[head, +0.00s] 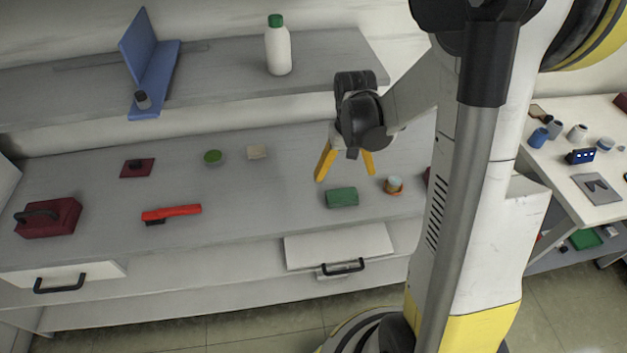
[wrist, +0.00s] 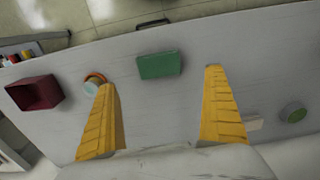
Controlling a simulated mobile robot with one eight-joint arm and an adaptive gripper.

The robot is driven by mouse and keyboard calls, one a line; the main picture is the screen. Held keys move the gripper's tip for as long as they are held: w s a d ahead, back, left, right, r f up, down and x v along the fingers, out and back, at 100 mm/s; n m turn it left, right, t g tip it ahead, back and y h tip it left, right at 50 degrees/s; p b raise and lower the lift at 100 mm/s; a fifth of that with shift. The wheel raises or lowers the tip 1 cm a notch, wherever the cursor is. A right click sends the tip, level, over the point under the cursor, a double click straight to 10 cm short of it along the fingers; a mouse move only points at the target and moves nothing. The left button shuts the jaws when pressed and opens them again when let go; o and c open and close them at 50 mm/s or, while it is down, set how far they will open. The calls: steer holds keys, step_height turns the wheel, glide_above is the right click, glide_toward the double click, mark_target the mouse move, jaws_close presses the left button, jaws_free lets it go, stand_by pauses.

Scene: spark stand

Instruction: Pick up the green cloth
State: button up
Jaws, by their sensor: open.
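The green cloth (head: 342,197) is a small folded block lying on the grey counter near its front edge. It also shows in the wrist view (wrist: 160,65), beyond the fingertips and between their lines. My gripper (head: 345,175) is open and empty, with its yellow fingers pointing down above the counter, behind the cloth. In the wrist view its two fingers (wrist: 160,75) are spread wide, and the left one overlaps a small cup. Nothing hides the cloth in either view.
A small cup with an orange-brown base (head: 394,186) stands just right of the cloth. A red brush (head: 172,213), a green round item (head: 213,157) and a dark red box (head: 50,217) are on the counter (head: 255,205). A shelf with a white bottle (head: 278,50) runs behind.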

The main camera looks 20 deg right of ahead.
mark_target(342, 193)
steer(key=shift+f, duration=0.45)
step_height(342, 193, down, 5)
steer(key=shift+w+b, duration=0.1)
steer(key=shift+b, duration=1.1)
steer(key=f+b, duration=0.2)
steer(key=f, duration=0.1)
steer(key=w+f+b, duration=0.1)
steer(key=f, duration=0.1)
steer(key=shift+d+f, duration=0.2)
steer(key=shift+d, duration=0.15)
steer(key=shift+r, duration=0.1)
steer(key=c, duration=0.9)
steer(key=shift+r, duration=0.1)
